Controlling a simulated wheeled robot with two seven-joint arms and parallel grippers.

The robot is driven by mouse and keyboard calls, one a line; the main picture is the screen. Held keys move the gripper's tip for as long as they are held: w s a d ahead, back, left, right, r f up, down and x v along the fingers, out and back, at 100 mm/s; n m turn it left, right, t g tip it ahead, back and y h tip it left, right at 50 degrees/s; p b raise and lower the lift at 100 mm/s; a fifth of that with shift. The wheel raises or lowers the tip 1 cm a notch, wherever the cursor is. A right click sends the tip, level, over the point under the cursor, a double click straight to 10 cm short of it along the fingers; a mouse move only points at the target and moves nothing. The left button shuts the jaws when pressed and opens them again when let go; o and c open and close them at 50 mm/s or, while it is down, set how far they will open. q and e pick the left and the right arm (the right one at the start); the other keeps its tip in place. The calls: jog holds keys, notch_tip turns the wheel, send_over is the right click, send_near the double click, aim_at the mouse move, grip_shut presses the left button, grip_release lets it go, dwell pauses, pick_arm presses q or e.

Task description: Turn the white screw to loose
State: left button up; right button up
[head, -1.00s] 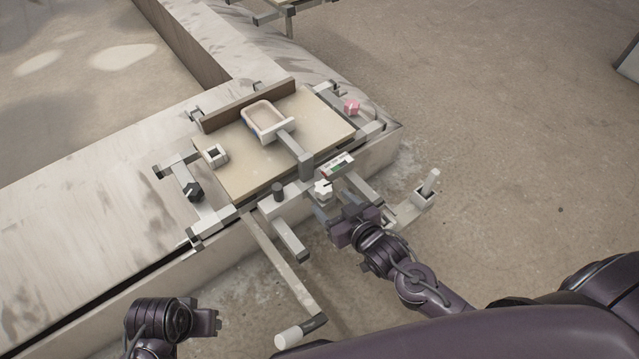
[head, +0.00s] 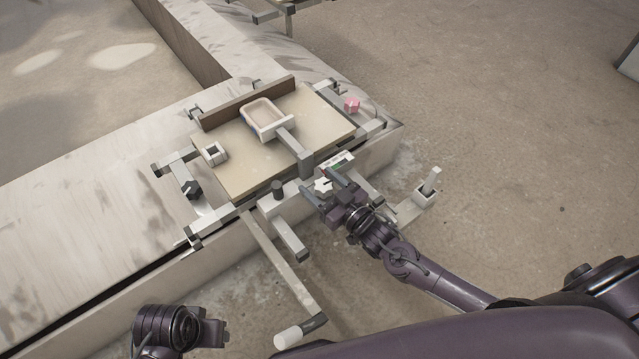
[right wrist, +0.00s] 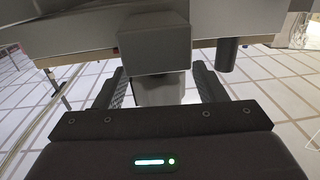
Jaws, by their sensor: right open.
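The white screw (head: 323,185) is a small star-shaped knob at the front edge of the board fixture. My right gripper (head: 322,190) is open at it, with a finger on either side in the head view. In the right wrist view, a pale block (right wrist: 158,92) shows between the open fingers (right wrist: 160,88); I cannot tell whether the fingers touch it.
A black star knob (head: 192,190) is at left, and a dark post (head: 278,190) stands near the screw. A long crank with a white handle (head: 288,337) extends forward. A pink block (head: 352,104) lies behind.

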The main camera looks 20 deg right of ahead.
jog(key=shift+w+a, duration=0.15)
jog(key=shift+w, duration=0.1)
jog(key=c, duration=1)
jog(key=shift+a+n+g+y, duration=0.1)
jog(key=shift+n+g+y, duration=0.6)
jog(key=shift+y, duration=0.4)
jog(key=o, duration=1)
jog(key=shift+s, duration=0.1)
